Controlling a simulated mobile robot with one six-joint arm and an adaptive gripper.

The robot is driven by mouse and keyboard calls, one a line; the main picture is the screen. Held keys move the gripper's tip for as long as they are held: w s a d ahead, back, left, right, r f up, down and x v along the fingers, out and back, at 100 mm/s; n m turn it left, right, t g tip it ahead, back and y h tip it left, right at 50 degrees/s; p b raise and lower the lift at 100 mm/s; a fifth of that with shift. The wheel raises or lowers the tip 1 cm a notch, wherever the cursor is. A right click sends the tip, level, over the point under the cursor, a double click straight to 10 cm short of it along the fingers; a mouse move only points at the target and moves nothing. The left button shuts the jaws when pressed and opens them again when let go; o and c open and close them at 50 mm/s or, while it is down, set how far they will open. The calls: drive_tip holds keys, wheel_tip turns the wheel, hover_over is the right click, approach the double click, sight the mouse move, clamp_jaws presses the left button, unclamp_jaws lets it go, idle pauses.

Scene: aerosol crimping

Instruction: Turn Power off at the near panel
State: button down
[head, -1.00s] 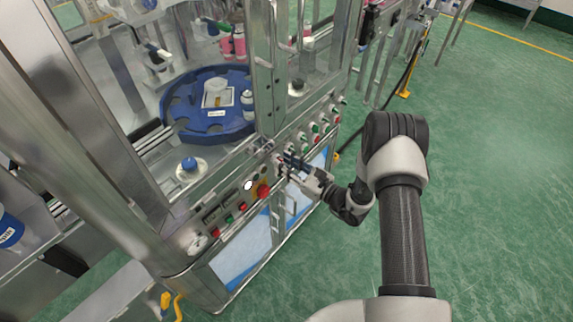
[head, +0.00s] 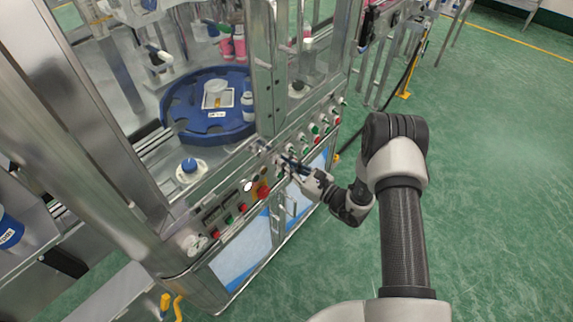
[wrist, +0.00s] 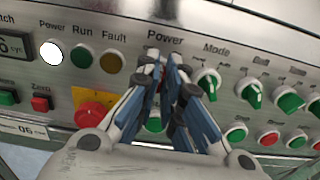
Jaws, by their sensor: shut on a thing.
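The near panel (wrist: 215,52) is a metal control face on the front of the machine, also in the head view (head: 225,200). A Power label (wrist: 165,40) is printed on it, right of the lamps. My gripper (wrist: 160,66) is shut on the Power switch just under that label. The fingers hide most of the switch, so its angle cannot be told. The white Power lamp (wrist: 51,51) at the left is lit. In the head view my gripper (head: 287,163) reaches the panel from the right.
A red emergency stop (wrist: 92,115) sits left of the fingers, and a green button (wrist: 154,123) shows between them. Green Mode knobs (wrist: 208,82) are close at the right. The machine's blue turntable (head: 205,100) is behind glass. Green floor is free at the right.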

drive_tip(key=shift+s+a+n+b, duration=0.1)
drive_tip(key=shift+n+b, duration=0.65)
drive_tip(key=shift+n, duration=0.8)
drive_tip(key=shift+s+a+n+b, duration=0.1)
drive_tip(key=shift+n+b, duration=0.65)
drive_tip(key=shift+n, duration=0.8)
drive_tip(key=c, duration=1.7)
unclamp_jaws()
drive_tip(key=shift+d, duration=0.15)
drive_tip(key=v, duration=1.2)
